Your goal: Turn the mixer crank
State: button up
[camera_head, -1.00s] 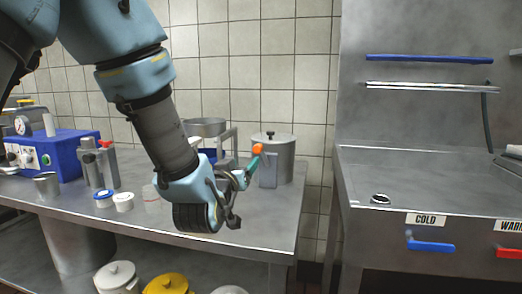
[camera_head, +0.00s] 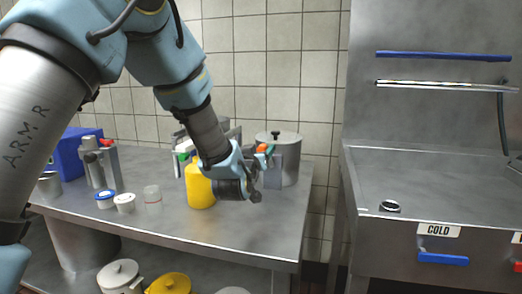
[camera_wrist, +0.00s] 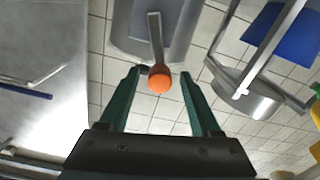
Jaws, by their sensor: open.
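The mixer is a grey metal pot (camera_head: 291,165) with a flat lid and dark knob, near the back right corner of the steel table. Its crank ends in an orange ball knob (camera_head: 262,148). In the wrist view the crank's metal bar (camera_wrist: 155,35) and the orange knob (camera_wrist: 159,83) lie in front of the pot body (camera_wrist: 122,25). My gripper (camera_head: 268,152) is open. In the wrist view its two green fingers (camera_wrist: 160,73) stand on either side of the knob, with a visible gap at each side. Contact cannot be told.
A yellow bottle (camera_head: 200,187) stands just left of my wrist. A metal bowl on a stand (camera_wrist: 250,98) is close by on the right in the wrist view. Several small jars stand at left on the table (camera_head: 225,232). The sink unit (camera_head: 420,210) is at right.

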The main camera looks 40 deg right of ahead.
jog(key=shift+d, duration=0.15)
grip_shut()
dwell(0.5)
dwell(0.9)
